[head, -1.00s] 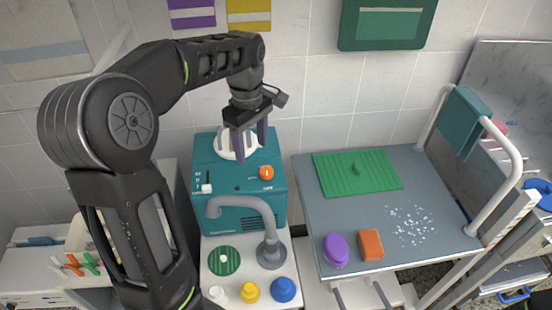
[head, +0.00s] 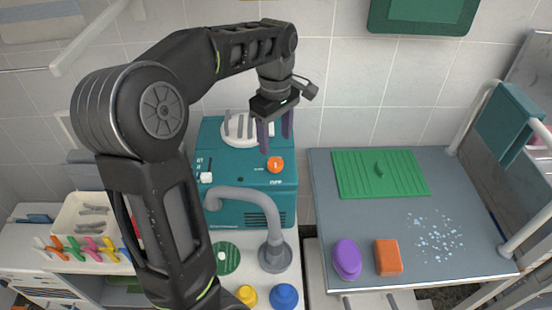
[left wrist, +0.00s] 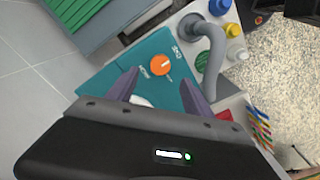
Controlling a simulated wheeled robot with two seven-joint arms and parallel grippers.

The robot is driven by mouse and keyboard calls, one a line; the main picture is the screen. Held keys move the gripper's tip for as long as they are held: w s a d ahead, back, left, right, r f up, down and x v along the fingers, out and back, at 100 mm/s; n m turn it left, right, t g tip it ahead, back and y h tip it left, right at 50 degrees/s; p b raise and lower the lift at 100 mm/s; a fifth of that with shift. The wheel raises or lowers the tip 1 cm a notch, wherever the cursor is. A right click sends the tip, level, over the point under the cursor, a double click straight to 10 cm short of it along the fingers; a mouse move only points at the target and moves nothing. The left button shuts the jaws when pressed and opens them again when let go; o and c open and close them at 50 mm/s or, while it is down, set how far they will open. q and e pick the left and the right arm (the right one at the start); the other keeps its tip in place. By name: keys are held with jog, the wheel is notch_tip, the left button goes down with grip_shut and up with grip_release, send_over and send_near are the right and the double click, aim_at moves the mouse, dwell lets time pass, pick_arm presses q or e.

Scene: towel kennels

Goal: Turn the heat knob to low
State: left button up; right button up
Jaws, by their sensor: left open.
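The orange heat knob (head: 275,164) is on the sloped front of a teal dryer box (head: 247,190). It also shows in the left wrist view (left wrist: 160,65), with a short white mark on its face. Small white lettering is printed around it, too small to read surely. My left gripper (head: 276,144) is open and empty, its two purple-grey fingers pointing down just above and behind the knob in the head view. In the left wrist view the knob shows between and beyond the fingertips, seemingly apart from them. My right gripper is not in view.
A white slider (head: 206,177) is on the box's left side. A grey table (head: 375,225) at the right bears a green mat (head: 405,172), a purple oval (head: 347,258) and an orange block (head: 388,256).

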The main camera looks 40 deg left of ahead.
aim_at(275, 162)
pick_arm(q)
notch_tip(275, 162, down, 8)
jog(key=shift+r, duration=0.1)
dwell(0.4)
jog(key=shift+c, duration=0.6)
grip_shut()
